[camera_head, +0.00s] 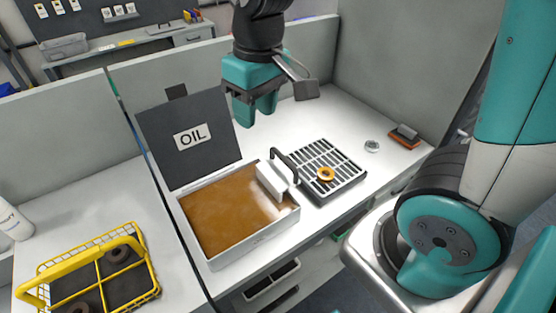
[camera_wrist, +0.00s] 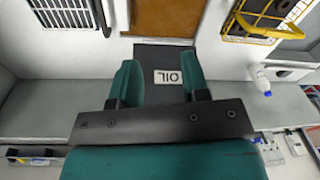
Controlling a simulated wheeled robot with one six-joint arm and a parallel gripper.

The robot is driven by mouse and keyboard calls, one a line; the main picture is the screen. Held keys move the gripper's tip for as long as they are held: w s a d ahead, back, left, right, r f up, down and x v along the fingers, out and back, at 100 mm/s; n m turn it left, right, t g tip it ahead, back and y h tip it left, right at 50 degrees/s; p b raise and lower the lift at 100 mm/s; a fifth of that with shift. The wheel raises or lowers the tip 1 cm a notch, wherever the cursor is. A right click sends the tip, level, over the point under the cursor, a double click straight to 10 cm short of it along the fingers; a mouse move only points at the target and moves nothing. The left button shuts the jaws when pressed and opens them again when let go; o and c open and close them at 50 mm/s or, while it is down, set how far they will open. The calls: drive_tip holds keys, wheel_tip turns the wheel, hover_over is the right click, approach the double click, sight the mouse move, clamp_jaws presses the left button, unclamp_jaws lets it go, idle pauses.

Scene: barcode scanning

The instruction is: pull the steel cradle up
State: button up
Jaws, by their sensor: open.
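The oil tank (camera_head: 253,243) is an open box of brown oil on the white bench, with its dark lid marked OIL (camera_head: 160,158) standing up behind it. At its right end sits a pale block with a dark arched handle (camera_head: 285,160), which looks like the cradle's upper part; whatever lies under the oil is hidden. My gripper (camera_head: 256,112) hangs open and empty above the bench, behind and above the handle, apart from it. In the wrist view my gripper (camera_wrist: 158,68) shows both fingers spread, with the lid (camera_wrist: 165,75) between them.
A slotted drain rack (camera_head: 338,160) with an orange ring (camera_head: 325,174) stands right of the tank. A small metal part (camera_head: 372,146) and a brush-like item (camera_head: 405,135) lie further right. A yellow wire basket (camera_head: 92,245) and a white bottle (camera_head: 14,220) are at the left. Low partitions back the bench.

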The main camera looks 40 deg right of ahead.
sight(281, 155)
drive_tip(key=w+d+f+m+h+b, duration=0.1)
drive_tip(key=w+d+f+m+h, duration=0.2)
drive_tip(key=w+d+f, duration=0.4)
drive_tip(key=shift+g, duration=0.3)
drive_tip(key=d+f+p, duration=0.1)
drive_tip(key=f, duration=0.4)
drive_tip(key=w+d+f+p, duration=0.1)
drive_tip(key=f, duration=0.4)
drive_tip(key=d+f+p, duration=0.2)
drive_tip(key=f, duration=0.3)
drive_tip(key=shift+w+f, duration=0.2)
drive_tip(key=shift+f, duration=0.05)
